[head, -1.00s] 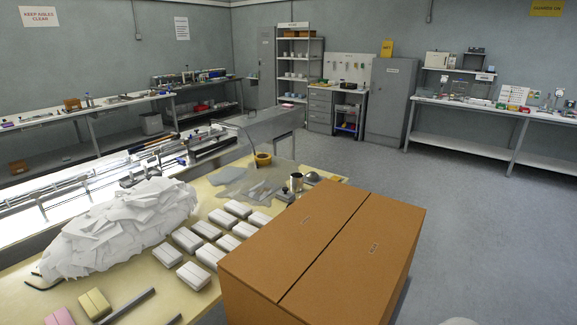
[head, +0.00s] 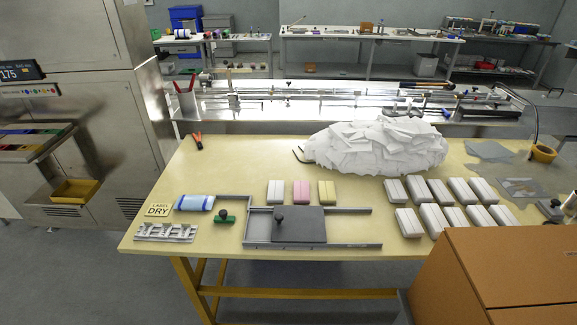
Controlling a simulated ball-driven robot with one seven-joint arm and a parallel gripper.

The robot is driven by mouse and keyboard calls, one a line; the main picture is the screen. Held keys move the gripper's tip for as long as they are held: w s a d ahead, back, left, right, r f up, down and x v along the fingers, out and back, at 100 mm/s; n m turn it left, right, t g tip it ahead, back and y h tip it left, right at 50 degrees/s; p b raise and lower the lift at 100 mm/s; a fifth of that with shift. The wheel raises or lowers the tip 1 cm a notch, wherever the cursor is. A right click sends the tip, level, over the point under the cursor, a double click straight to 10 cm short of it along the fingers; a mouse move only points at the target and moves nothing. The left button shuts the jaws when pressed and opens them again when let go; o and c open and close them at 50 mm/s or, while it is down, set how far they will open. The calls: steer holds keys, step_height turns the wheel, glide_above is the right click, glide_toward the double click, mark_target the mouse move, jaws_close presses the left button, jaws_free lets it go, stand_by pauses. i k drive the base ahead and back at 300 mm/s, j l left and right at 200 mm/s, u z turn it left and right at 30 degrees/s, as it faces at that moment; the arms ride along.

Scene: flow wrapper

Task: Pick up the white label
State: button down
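No single loose white label can be made out in the head view. A large heap of white flat pieces (head: 375,147) lies at the back of the pale yellow table (head: 225,160); whether they are labels I cannot tell. A small pale yellow card reading "LABEL DRY" (head: 158,210) is at the table's front left. A white block (head: 274,191) stands beside a pink block (head: 301,192) and a yellow one (head: 326,191). Several white blocks (head: 432,221) sit in rows to the right of the heap's front. My gripper is not in view.
A brown box (head: 510,265) blocks the front right. A steel machine (head: 85,100) stands left. Table is clear behind the roll.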

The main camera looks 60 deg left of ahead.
mark_target(165, 231)
steer(key=u, duration=2.2)
